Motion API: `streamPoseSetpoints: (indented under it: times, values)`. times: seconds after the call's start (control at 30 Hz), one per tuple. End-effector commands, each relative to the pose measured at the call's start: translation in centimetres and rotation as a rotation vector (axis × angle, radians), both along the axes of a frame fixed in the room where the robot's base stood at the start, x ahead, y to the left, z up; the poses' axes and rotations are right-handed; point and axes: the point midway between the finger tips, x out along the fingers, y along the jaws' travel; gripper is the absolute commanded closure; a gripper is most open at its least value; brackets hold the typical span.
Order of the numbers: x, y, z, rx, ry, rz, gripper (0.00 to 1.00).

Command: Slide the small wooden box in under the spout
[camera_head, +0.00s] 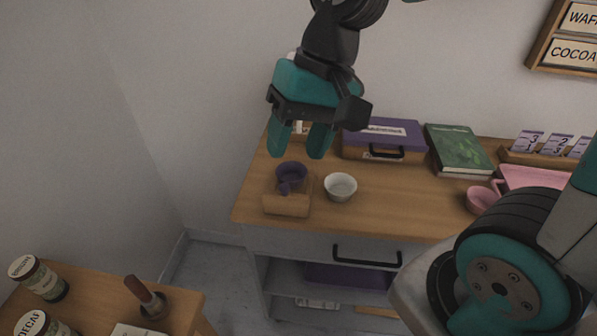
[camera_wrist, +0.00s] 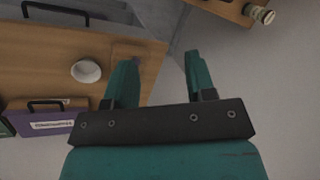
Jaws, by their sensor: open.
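A small light-brown wooden box (camera_head: 287,205) sits near the left front corner of the wooden counter (camera_head: 400,205). A purple cup-like thing with a handle (camera_head: 291,172) is right behind it; I cannot tell whether they touch. In the wrist view a wooden shape that looks like the box (camera_wrist: 128,50) lies by the left finger, partly hidden. My gripper (camera_head: 298,152) is open and empty, fingers pointing down, above the counter's back left part. It shows open in the wrist view (camera_wrist: 162,58) too. I cannot make out a spout; my gripper hides part of the back left corner.
A white bowl (camera_head: 340,187) stands just right of the box. A purple case (camera_head: 383,139) and a green book (camera_head: 457,150) lie behind. A pink cup (camera_head: 481,200) is at the right. A lower table (camera_head: 75,315) with jars stands front left.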

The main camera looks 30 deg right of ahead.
Motion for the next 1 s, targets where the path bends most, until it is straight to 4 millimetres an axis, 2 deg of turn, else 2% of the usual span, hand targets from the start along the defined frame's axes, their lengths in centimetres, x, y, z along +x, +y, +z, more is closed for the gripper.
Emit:
streamPoseSetpoints:
  times: [0.03,0.2,0.3,0.4,0.53,0.67,1.0]
  values:
    - [2.4,-1.2,0.1,-0.005,0.076,-0.181,0.5]
    - [8.3,-5.5,-0.9,-0.017,0.313,-0.748,0.5]
    - [10.5,-7.8,-1.7,-0.024,0.414,-0.991,0.5]
    - [11.8,-9.3,-2.3,-0.027,0.481,-1.147,0.5]
    - [12.4,-9.9,-3.0,-0.029,0.517,-1.227,0.5]
    - [12.2,-9.2,-4.6,-0.031,0.523,-1.233,0.5]
    - [11.6,-6.3,-11.5,-0.034,0.522,-1.23,0.5]
